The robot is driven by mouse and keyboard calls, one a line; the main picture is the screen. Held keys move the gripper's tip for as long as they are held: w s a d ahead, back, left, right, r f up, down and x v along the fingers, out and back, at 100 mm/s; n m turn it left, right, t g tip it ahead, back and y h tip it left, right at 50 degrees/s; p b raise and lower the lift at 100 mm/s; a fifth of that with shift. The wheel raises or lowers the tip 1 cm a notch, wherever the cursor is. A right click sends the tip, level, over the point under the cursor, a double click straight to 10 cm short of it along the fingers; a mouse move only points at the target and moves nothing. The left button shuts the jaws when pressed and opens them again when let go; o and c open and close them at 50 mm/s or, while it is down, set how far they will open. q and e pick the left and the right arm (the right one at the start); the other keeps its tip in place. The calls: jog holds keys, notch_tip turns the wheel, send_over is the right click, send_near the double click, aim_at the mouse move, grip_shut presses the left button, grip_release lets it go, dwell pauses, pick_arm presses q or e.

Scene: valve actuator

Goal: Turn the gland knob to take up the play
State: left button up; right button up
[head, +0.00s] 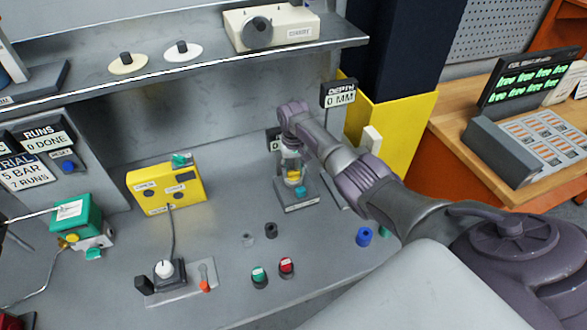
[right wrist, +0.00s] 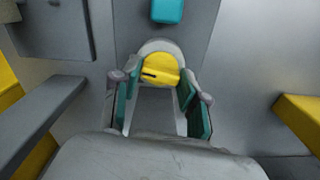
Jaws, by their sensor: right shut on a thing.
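A yellow knob with a dark mark on its face (right wrist: 160,70) sits in a pale round collar and is likely the gland knob. In the head view its yellow (head: 294,175) shows low between the fingers, above a small grey block (head: 297,205). My right gripper (head: 291,163) reaches down to it from above. In the right wrist view the teal-padded fingers (right wrist: 159,86) stand on either side of the knob, shut on it. The exact contact is partly hidden. A teal part (right wrist: 167,11) lies just beyond the knob.
A "0 MM" depth sign (head: 340,97) stands behind my right arm. A yellow box (head: 166,187) is to the left, with a lever unit (head: 178,283) in front. Red and green buttons (head: 286,265) and a blue cap (head: 364,236) stand near the front. A shelf (head: 190,68) overhangs the back.

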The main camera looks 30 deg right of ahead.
aim_at(294, 171)
jog(key=m, duration=0.7)
jog(key=shift+r, duration=0.1)
jog(key=m, duration=0.7)
jog(key=shift+w, duration=0.1)
dwell(0.3)
jog(key=shift+d, duration=0.1)
jog(key=o, duration=1.1)
jog(key=shift+o, duration=0.2)
notch_tip(294, 171, up, 12)
